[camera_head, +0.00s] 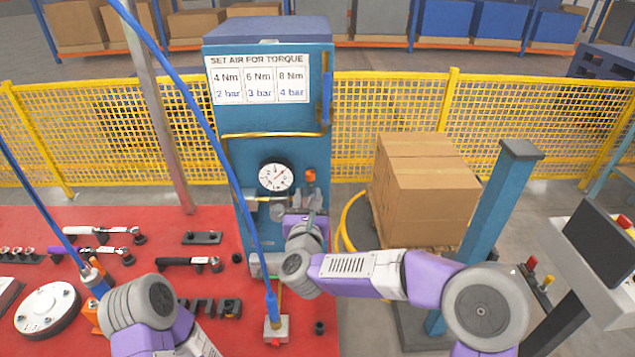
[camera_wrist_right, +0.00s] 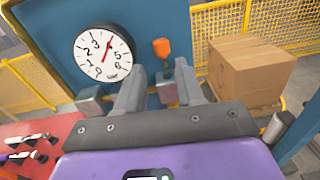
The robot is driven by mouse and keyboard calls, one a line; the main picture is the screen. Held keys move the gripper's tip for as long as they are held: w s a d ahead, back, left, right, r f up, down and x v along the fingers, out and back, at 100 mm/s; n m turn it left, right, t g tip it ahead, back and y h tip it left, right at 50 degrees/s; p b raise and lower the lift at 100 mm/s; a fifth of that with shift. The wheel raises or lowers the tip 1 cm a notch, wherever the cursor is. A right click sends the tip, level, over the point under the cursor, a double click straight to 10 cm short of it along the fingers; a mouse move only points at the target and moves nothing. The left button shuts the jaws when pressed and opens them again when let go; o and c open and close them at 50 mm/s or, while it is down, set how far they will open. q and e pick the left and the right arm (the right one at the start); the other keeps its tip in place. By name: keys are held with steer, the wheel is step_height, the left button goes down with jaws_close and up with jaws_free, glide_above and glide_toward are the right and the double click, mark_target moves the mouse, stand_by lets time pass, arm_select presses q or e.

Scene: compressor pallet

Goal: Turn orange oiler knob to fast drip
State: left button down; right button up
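The orange oiler knob (camera_head: 310,175) sits on the front of the blue air cabinet, just right of the round white gauge (camera_head: 273,177). In the right wrist view the knob (camera_wrist_right: 161,48) stands upright beyond my fingertips, with the gauge (camera_wrist_right: 104,53) to its left. My right gripper (camera_head: 311,198) is just below the knob in the head view. In the right wrist view its two grey fingers (camera_wrist_right: 158,78) are apart, with nothing held between them. The knob shows above the gap, and I see no contact.
The cabinet (camera_head: 230,160) carries a torque and pressure sign (camera_head: 256,79). A red table (camera_head: 90,225) with tools lies left. Blue hoses hang across the left side. Brown boxes (camera_head: 430,195) and a blue post (camera_head: 490,215) stand right. A yellow mesh fence (camera_head: 390,110) is behind.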

mark_target(314, 176)
steer(key=w+p, duration=0.1)
steer(key=w, duration=0.6)
steer(key=shift+w+d, duration=0.15)
steer(key=shift+d, duration=0.05)
steer(key=shift+c, duration=0.4)
jaws_close()
steer(key=n+g+y+b, duration=0.1)
steer(key=n+y+b, duration=0.1)
steer(key=y+b, duration=0.1)
steer(key=d+n+y+b, duration=0.1)
steer(key=n+y+b, duration=0.1)
steer(key=b, duration=0.4)
steer(key=n+g+y+b, duration=0.1)
steer(key=n+y+b, duration=0.1)
steer(key=y+b, duration=0.2)
steer(key=shift+w+d+f+n+g+y+b, duration=0.25)
steer(key=shift+d+n+g+y+b, duration=0.05)
steer(key=shift+d+n+y, duration=0.1)
steer(key=shift+d+r+n+g+y, duration=0.1)
steer(key=shift+n+g+y, duration=0.2)
steer(key=shift+y, duration=0.3)
steer(key=shift+w+r+n+g+y, duration=0.15)
steer(key=shift+r+n+g+y, duration=0.1)
steer(key=shift+n+g+y, duration=0.5)
steer(key=shift+d+n+g+y+p, duration=0.1)
steer(key=shift+n+g+y+p, duration=0.95)
steer(key=shift+g+y+p, duration=0.1)
steer(key=shift+f, duration=0.1)
